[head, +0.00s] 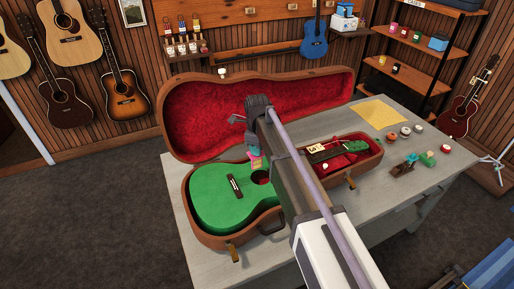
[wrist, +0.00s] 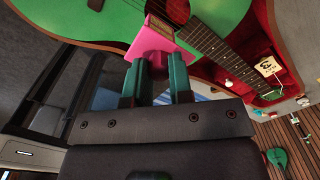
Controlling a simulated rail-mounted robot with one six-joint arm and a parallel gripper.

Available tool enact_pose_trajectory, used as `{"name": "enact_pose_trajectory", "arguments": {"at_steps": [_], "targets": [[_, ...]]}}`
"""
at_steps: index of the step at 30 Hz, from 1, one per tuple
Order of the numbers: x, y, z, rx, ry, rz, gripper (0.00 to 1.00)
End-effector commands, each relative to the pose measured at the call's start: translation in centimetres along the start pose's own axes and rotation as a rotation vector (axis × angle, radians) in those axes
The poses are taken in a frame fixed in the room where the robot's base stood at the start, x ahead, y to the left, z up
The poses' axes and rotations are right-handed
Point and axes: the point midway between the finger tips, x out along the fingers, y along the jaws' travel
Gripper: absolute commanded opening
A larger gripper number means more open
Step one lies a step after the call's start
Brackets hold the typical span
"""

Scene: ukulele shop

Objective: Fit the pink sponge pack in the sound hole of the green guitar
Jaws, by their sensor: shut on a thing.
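The green guitar (head: 222,201) lies face up in an open brown case, its body at the left. Its dark round sound hole (head: 262,178) shows beside my arm, which hides part of the neck. My gripper (wrist: 156,68) is shut on the pink sponge pack (wrist: 153,38), with a teal finger on either side of it. In the wrist view the pack overlaps the green guitar top (wrist: 117,20), beside the sound hole (wrist: 178,9). In the head view the small pink pack (head: 255,156) shows just above the sound hole. I cannot tell whether it touches the guitar.
The case's raised red-lined lid (head: 205,115) stands behind the guitar. A white tag (head: 316,148) sits by the neck. A yellow cloth (head: 379,113), several small round tins and a small plane-like tool (head: 404,166) lie on the grey table's right side.

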Motion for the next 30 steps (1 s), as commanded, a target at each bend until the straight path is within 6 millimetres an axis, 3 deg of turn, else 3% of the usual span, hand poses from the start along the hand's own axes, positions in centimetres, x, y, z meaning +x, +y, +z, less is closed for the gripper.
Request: {"name": "enact_pose_trajectory", "arguments": {"at_steps": [30], "targets": [[7.0, 0.0, 0.0, 0.000, 0.000, 0.000, 0.00]]}}
